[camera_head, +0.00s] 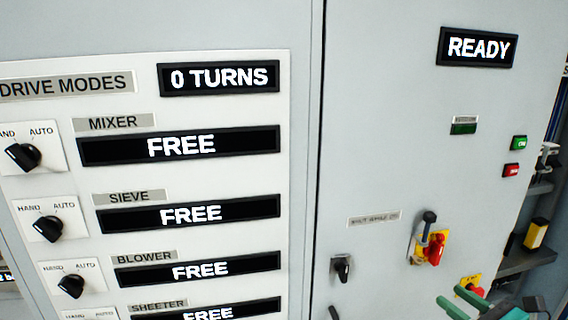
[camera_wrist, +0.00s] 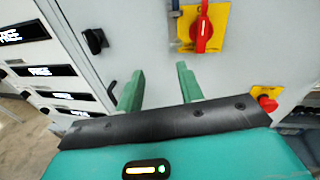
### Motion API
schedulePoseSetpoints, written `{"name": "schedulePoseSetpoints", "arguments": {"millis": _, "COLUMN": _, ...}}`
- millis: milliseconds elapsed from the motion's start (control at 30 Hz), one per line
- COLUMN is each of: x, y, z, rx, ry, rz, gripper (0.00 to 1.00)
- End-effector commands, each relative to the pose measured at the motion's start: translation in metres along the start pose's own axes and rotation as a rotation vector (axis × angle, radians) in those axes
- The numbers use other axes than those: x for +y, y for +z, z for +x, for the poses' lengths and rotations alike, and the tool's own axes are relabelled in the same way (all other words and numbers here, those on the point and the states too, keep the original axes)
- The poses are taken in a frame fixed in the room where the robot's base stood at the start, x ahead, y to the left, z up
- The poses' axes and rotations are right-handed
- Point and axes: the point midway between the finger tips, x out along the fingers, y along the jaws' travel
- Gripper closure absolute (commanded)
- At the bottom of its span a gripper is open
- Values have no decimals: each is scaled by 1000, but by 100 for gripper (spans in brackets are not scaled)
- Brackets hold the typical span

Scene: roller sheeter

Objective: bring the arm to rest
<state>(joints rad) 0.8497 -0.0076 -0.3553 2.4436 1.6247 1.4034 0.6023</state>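My gripper (camera_wrist: 158,84) shows in the wrist view with its two green fingers apart and only grey cabinet face visible between them. It is open and empty. In the head view my gripper (camera_head: 450,297) is at the lower right, in front of the cabinet, partly cut off by the bottom edge. A red rotary switch on a yellow plate (camera_head: 434,250) is above it; the same red switch (camera_wrist: 204,36) is above the fingers in the wrist view. I cannot tell how far the fingertips are from the cabinet; no contact is visible.
A red stop button (camera_head: 474,287) on yellow is close beside my gripper. A black selector knob (camera_head: 342,268) is to the left. The drive modes panel (camera_head: 286,100) has several knobs and displays reading FREE. The display (camera_head: 478,48) reads READY. A shelf (camera_head: 530,258) stands at right.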

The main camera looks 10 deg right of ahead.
Motion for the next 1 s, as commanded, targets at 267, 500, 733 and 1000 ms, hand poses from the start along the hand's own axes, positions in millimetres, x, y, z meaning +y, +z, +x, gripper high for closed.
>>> {"name": "schedulePoseSetpoints", "arguments": {"millis": 267, "x": 171, "y": 10, "z": 45, "rx": 200, "ry": 668, "rz": -662, "gripper": 63}}
{"name": "schedulePoseSetpoints", "arguments": {"millis": 500, "x": 249, "y": 2, "z": 22, "rx": 253, "ry": 1136, "rz": -1454, "gripper": 63}}
{"name": "schedulePoseSetpoints", "arguments": {"millis": 733, "x": 264, "y": 21, "z": 8, "rx": 210, "ry": 1368, "rz": -2250, "gripper": 63}}
{"name": "schedulePoseSetpoints", "arguments": {"millis": 1000, "x": 263, "y": 38, "z": 8, "rx": 189, "ry": 1403, "rz": -2577, "gripper": 63}}
